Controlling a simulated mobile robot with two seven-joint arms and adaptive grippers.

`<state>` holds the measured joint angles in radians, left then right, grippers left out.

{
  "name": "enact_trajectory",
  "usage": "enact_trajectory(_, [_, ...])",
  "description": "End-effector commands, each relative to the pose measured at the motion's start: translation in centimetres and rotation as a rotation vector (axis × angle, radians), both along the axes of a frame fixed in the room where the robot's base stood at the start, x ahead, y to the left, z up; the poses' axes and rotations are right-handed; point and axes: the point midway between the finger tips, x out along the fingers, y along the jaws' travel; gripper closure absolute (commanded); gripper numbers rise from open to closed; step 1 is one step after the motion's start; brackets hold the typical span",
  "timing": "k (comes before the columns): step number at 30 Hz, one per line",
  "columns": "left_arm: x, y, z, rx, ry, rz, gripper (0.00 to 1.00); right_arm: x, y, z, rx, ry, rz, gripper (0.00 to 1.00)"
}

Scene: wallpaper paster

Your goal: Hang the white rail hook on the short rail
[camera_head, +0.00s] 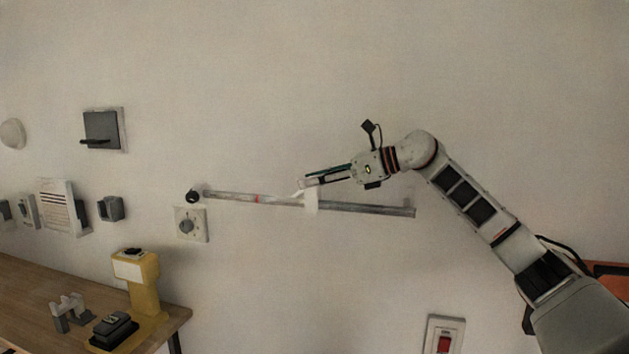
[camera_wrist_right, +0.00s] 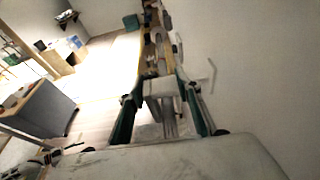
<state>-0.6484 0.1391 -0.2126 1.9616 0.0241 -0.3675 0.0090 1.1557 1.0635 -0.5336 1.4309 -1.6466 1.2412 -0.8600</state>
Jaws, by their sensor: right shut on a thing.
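The short rail (camera_head: 360,207) is a grey bar fixed along the wall, running from a dark round end at left to a squared end at right. The white rail hook (camera_head: 311,203) overlaps the rail near its middle; I cannot tell whether it rests over the bar or is just in front of it. My right gripper (camera_head: 310,181) is just above the rail, shut on the hook's upper part. In the right wrist view, the white hook (camera_wrist_right: 160,87) sits between the two green-edged fingers, with the grey rail behind it. My left gripper is out of view.
A dial plate (camera_head: 191,224) is on the wall below the rail's left end. A red switch (camera_head: 444,337) is lower right. A wooden table (camera_head: 30,300) at lower left holds a yellow stand (camera_head: 143,285).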

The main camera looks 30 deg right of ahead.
Motion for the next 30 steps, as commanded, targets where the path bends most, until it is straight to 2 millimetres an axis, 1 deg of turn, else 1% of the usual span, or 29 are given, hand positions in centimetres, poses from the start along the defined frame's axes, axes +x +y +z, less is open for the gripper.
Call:
enact_trajectory(1, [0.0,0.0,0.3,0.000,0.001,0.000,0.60,0.0,0.0,0.4,0.000,0.000,0.000,0.79])
enact_trajectory(12, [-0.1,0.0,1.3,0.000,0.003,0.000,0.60,0.0,0.0,1.5,0.000,0.000,0.000,0.79])
enact_trajectory(30, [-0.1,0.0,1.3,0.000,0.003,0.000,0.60,0.0,0.0,1.4,0.000,0.000,0.000,0.79])
